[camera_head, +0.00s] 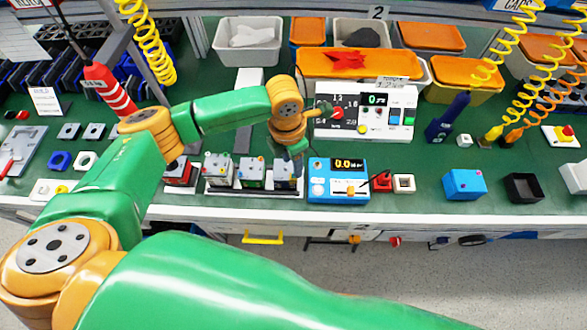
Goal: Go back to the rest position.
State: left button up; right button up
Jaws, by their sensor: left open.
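My left arm reaches over the bench from the lower left and bends down at its wrist. My left gripper (296,163) points down, open, over the right end of a row of small grey boxes (252,172) on a rack, just left of a blue meter (338,180). Its fingers are small here, and contact with the box below cannot be told. A white panel (372,110) with a red knob, a small display and coloured buttons stands behind, right of the wrist and apart from it. My right gripper is out of view.
Orange and white bins line the back. Coiled yellow hoses (148,45) hang at both sides. The bench's front edge runs below the gripper.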

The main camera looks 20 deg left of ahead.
pick_arm(q)
jog(key=r, duration=0.2)
jog(key=shift+s+r, duration=0.25)
jog(key=shift+r, duration=0.1)
